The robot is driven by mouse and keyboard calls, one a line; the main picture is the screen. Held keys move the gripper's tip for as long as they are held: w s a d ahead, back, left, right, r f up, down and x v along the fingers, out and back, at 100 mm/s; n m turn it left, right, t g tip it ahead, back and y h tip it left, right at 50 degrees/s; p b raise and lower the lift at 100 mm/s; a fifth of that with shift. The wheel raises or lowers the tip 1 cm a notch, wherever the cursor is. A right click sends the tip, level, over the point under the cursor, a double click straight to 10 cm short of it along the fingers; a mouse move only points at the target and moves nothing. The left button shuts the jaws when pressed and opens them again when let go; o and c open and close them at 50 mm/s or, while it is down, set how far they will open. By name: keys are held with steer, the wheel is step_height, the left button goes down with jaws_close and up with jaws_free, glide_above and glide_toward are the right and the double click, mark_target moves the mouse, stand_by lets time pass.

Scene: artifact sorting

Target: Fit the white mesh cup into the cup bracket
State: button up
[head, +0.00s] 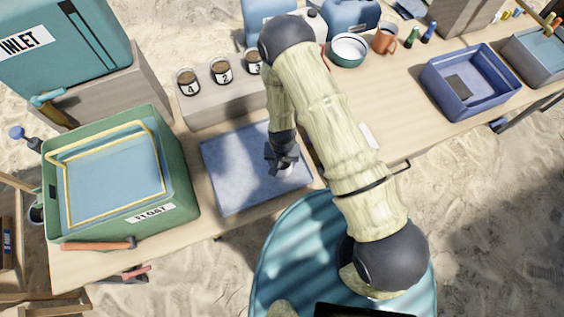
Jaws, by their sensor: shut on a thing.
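My gripper (282,161) points down over the blue-grey mat (232,188) in the middle of the table. It is shut on a small pale thing (286,169), taken to be the white mesh cup. Its shape is mostly hidden by the fingers, and I cannot tell its tilt or whether it touches the mat. I cannot make out the cup bracket for certain. A thin dark bent rod (402,166) sticks out at the table's front edge, right of my arm, and may be part of it.
A green bin (177,165) with a yellow-framed sieve stands left of the mat. A grey block (205,112) with numbered jars is behind it. A blue tray (445,95), white-lined bowl (348,50) and orange mug (385,40) stand right.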

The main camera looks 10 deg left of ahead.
mark_target(282, 167)
step_height(282, 167, up, 10)
steer(key=b, duration=0.1)
stand_by(0.4)
steer(key=shift+f, duration=0.15)
stand_by(0.6)
steer(key=w+d, duration=0.6)
steer(key=d, duration=0.5)
steer(key=w+d+m, duration=0.1)
steer(key=w+d, duration=0.5)
steer(key=d, duration=0.5)
steer(key=shift+w+d+r, duration=0.15)
steer(key=shift+w+r, duration=0.05)
steer(key=shift+r, duration=0.05)
